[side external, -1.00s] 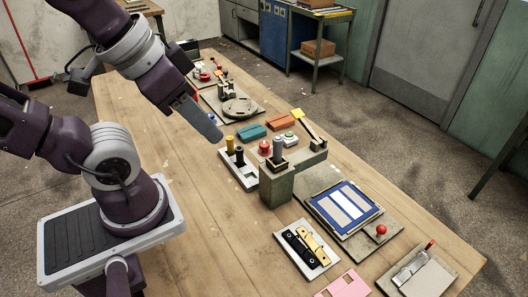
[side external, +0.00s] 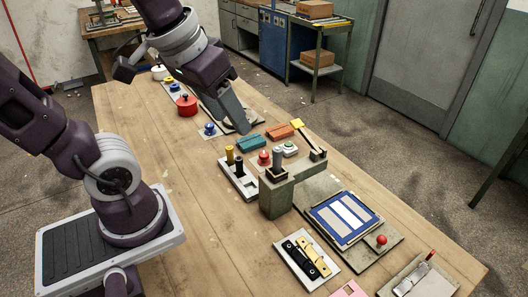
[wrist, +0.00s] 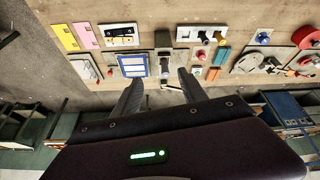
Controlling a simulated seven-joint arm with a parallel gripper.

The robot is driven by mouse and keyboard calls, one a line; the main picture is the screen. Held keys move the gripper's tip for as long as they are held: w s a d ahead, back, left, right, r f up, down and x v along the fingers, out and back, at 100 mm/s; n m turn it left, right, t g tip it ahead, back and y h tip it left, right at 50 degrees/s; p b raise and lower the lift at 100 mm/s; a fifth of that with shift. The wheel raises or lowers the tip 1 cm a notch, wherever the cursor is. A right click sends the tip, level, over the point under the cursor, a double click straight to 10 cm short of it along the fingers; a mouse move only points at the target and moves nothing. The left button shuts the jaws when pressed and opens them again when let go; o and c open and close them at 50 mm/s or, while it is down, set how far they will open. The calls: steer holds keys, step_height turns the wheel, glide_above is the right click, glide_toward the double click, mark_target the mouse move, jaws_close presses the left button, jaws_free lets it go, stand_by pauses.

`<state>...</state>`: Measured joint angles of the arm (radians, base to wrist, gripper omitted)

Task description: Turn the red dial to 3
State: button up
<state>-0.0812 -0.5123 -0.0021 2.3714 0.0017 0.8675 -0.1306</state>
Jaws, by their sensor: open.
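My gripper (side external: 243,128) is high over the far half of the table, pointing down and toward the door side. In the wrist view its two fingers (wrist: 158,84) are apart with nothing between them. A red round part on a grey plate (wrist: 305,61) at the right edge of the wrist view may be the red dial. I cannot read any numbers. A larger red pot-like piece with a knob (side external: 187,105) stands on the table left of my gripper.
A blue knob (side external: 210,129), teal block (side external: 251,143) and orange block (side external: 279,131) lie near my gripper. A grey post fixture (side external: 276,196), a peg block (side external: 238,180) and a blue-framed panel (side external: 345,217) stand nearer. The table's left front is bare wood.

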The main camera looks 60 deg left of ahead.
steer(key=w+a+f+n+g, duration=0.1)
steer(key=w+a+f+n, duration=0.15)
steer(key=w, duration=0.35)
steer(key=w+a+f+n+g, duration=0.1)
steer(key=w+a+n, duration=0.2)
steer(key=w+a, duration=0.15)
steer(key=n+g, duration=0.3)
steer(key=n, duration=0.4)
glide_above(264, 154)
step_height(264, 154, down, 18)
steer(key=shift+f, duration=0.2)
step_height(264, 154, down, 8)
steer(key=shift+r, duration=0.25)
steer(key=shift+c, duration=0.4)
jaws_close()
